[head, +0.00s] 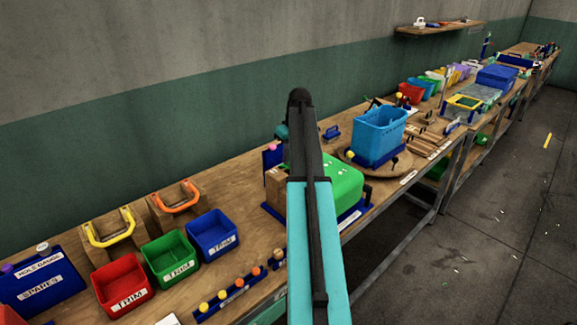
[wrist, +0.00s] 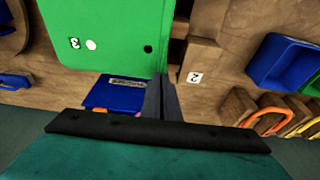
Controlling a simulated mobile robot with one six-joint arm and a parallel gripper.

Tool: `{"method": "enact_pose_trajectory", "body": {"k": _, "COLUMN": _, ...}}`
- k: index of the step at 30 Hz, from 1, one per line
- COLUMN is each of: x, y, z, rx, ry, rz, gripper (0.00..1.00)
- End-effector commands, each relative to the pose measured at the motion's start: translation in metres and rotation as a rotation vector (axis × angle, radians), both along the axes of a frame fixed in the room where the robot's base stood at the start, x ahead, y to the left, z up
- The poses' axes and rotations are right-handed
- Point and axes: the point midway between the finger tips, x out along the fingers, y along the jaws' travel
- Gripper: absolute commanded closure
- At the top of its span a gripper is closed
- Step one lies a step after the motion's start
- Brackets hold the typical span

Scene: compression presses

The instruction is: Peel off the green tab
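A green block-like press body (head: 345,185) stands on the bench, partly hidden behind my arm in the head view. In the wrist view its flat green face (wrist: 110,35) fills the upper left, with a small "3" label, a white dot and a dark hole. I cannot pick out a separate green tab on it. My gripper (wrist: 162,82) shows in the wrist view with its two dark fingers together and nothing visible between them. The fingertips appear by the lower right corner of the green face; I cannot tell whether they touch it. The head view hides the gripper.
A blue plate (wrist: 115,93) lies beside the green face, and a wooden block (wrist: 200,58) stands to its right. Red (head: 122,285), green (head: 170,257) and blue (head: 212,234) TRIM bins stand left of my arm. A light-blue crate (head: 378,133) is to the right.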

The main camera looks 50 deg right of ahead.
Motion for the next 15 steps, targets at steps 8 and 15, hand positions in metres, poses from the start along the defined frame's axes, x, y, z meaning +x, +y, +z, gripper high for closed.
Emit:
{"method": "enact_pose_trajectory", "body": {"k": 8, "x": 0.0003, "y": 0.0004, "z": 0.0011, "rx": 0.0, "ry": 0.0, "rz": 0.0, "gripper": 1.0}}
{"method": "enact_pose_trajectory", "body": {"k": 15, "x": 0.001, "y": 0.0016, "z": 0.0051, "rx": 0.001, "ry": 0.0, "rz": 0.001, "gripper": 1.0}}
